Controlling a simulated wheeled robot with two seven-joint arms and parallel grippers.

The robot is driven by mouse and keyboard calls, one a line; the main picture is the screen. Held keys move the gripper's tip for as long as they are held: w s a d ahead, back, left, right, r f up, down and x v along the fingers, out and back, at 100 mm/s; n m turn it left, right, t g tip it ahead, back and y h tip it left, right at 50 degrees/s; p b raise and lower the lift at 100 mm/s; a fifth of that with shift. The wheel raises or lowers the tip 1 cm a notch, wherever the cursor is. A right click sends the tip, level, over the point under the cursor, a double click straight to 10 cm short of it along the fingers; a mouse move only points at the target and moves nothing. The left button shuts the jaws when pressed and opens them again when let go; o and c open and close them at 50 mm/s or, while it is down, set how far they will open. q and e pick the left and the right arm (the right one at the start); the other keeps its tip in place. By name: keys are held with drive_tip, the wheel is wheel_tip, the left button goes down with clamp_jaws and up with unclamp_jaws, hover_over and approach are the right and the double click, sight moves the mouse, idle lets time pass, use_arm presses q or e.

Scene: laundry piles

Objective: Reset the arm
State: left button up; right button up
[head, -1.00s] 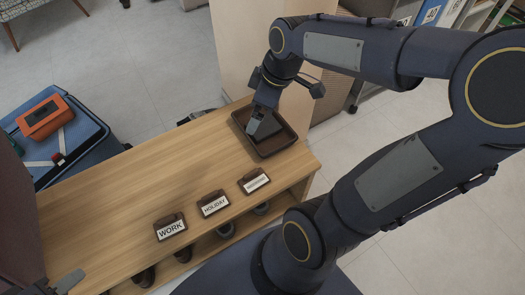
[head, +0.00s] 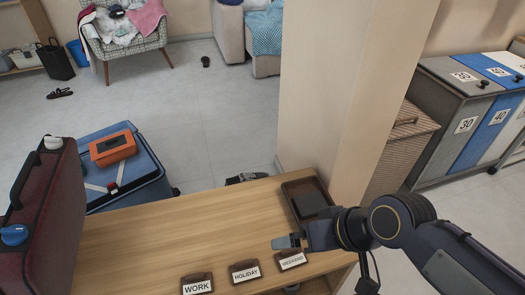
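My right arm comes in from the right in the head view. Its gripper (head: 286,242) is over the wooden table (head: 190,222), close to the "WEEKEND" sign (head: 291,261) and in front of the brown tray (head: 292,201). A dark flat item (head: 311,196) lies in the tray. My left gripper is not in view.
"WORK" (head: 197,284) and "HOLIDAY" (head: 245,272) signs stand along the table's front edge. A dark red suitcase (head: 52,215) stands at the left. A blue box (head: 130,170) bears an orange case (head: 113,148). A pillar (head: 325,90) rises behind the tray.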

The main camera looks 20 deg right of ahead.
use_arm(q)
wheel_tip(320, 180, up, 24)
drive_tip(key=p, duration=2.3)
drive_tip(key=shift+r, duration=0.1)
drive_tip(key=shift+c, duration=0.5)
